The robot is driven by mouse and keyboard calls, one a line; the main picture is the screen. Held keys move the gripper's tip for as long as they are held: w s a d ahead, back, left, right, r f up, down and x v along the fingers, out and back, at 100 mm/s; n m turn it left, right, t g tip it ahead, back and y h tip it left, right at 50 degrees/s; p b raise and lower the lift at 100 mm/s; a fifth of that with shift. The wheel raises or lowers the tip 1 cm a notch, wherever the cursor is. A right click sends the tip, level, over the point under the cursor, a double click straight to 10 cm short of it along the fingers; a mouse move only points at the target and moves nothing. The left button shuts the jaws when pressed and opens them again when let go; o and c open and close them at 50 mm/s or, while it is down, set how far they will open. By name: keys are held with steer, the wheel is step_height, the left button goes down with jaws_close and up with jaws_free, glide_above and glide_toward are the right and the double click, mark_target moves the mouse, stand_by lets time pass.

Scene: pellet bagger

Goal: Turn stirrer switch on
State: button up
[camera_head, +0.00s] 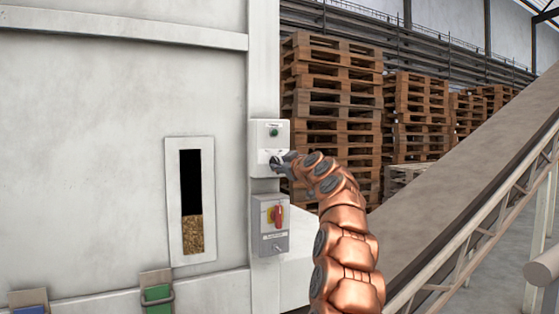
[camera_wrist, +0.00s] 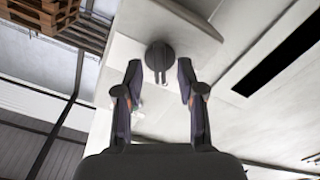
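A white control box (camera_head: 262,142) is fixed to the machine's corner post, with a green round button or lamp (camera_head: 273,132) at its top. A dark round knob with a grip bar (camera_wrist: 160,57) is in the wrist view, on a pale panel. My gripper (camera_head: 280,161) is at the lower part of the white box in the head view and covers most of what sits there. In the wrist view my gripper (camera_wrist: 159,70) is open, with one finger on each side of the knob and gaps visible. No label reading stirrer is legible.
A window (camera_head: 193,240) in the machine wall shows pellets. A conveyor (camera_head: 470,180) slopes up at right; pallet stacks (camera_head: 330,100) stand behind.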

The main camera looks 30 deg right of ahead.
steer(key=shift+w+r+p, duration=0.1)
steer(key=shift+w+p, duration=0.25)
steer(key=shift+w, duration=0.35)
steer(key=shift+c, duration=0.3)
jaws_close()
